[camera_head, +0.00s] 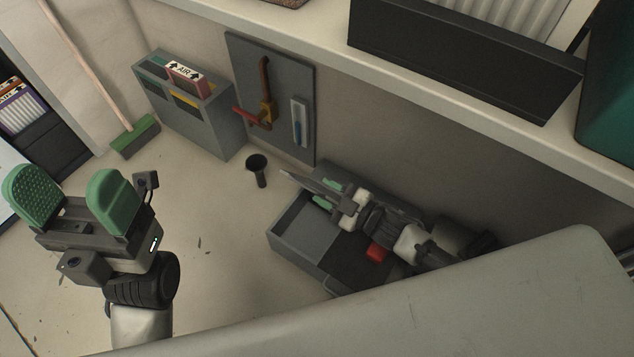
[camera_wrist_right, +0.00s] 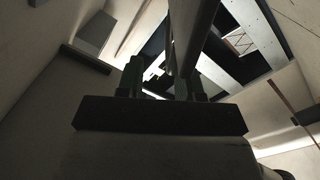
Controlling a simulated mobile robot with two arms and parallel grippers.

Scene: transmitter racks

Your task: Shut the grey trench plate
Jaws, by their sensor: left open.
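A low grey box-like trench (camera_head: 290,255) is set at the floor near the wall, its left part open. My right forearm hides much of the trench's right side. My left gripper (camera_head: 75,205) is open and empty over the floor at left.
Behind are a grey wall panel with levers (camera_head: 285,75) and a grey bin with an AIR label (camera_head: 205,115). A broom (camera_head: 135,137) leans left. A shelf (camera_head: 320,55) overhangs.

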